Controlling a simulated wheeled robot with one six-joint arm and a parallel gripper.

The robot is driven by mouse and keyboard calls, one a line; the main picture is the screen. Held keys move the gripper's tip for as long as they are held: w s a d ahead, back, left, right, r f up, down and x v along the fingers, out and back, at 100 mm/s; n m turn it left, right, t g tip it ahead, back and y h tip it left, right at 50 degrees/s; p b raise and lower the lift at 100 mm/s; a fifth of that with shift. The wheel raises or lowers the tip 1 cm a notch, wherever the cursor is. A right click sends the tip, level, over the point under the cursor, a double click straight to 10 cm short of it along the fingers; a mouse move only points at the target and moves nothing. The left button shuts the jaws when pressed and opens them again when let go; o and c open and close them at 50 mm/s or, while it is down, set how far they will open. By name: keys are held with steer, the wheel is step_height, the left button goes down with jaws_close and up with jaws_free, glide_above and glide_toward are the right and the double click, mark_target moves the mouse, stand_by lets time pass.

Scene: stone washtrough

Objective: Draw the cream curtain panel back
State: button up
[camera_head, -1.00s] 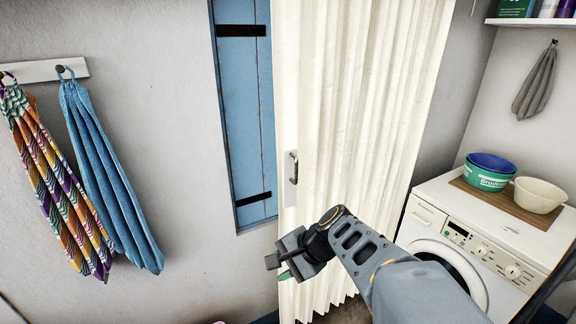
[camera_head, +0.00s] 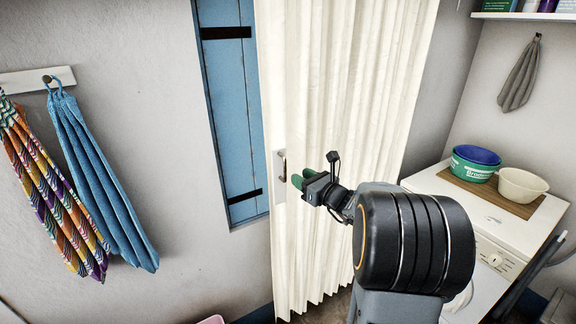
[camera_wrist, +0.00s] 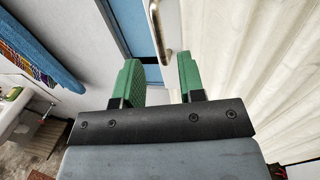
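The cream curtain panel (camera_head: 340,120) hangs in pleats in the middle of the head view, its left edge beside the blue shutter. It also fills the right of the wrist view (camera_wrist: 260,70). A metal handle (camera_head: 282,165) is fixed upright on the panel's flat left edge strip. In the wrist view the handle (camera_wrist: 158,30) lies beyond the fingers, between their lines. My gripper (camera_head: 299,180) has green fingers and is just right of the handle in the head view. In the wrist view my gripper (camera_wrist: 160,75) is open, with nothing between its fingers.
A blue shutter (camera_head: 228,110) is set in the wall left of the curtain. A patterned towel (camera_head: 50,185) and a blue towel (camera_head: 100,180) hang at the left. A washing machine (camera_head: 440,184) stands at the right with bowls on top. A grey cloth (camera_head: 519,75) hangs above.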

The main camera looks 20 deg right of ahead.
mark_target(285, 181)
steer(key=p+x, duration=0.1)
steer(key=x, duration=0.7)
steer(key=shift+w+f+p, duration=0.1)
steer(key=shift+p, duration=0.2)
jaws_close()
